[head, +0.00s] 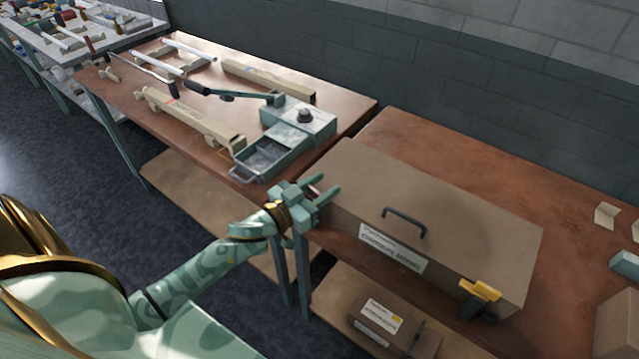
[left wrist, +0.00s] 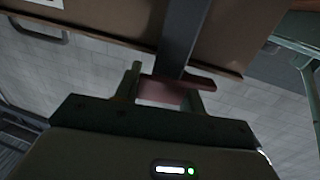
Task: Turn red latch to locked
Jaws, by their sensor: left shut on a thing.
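A brown case (head: 440,195) with a dark handle and a white label stands on the right-hand workbench. My left gripper (head: 322,196) is at the case's left front corner. The red latch (head: 313,189) shows only as a small dark red bit there, mostly hidden by my fingers. In the left wrist view the dull red latch (left wrist: 172,92) lies between the two fingers of my left gripper (left wrist: 168,92), which is shut on it. A dark upright bar (left wrist: 183,40) passes in front of the case there. My right gripper is not in view.
A yellow latch (head: 480,289) sits at the case's right front. A teal-grey device with an open drawer (head: 268,153) stands on the left bench (head: 205,110), close to my gripper. A smaller box (head: 383,318) lies on the shelf below.

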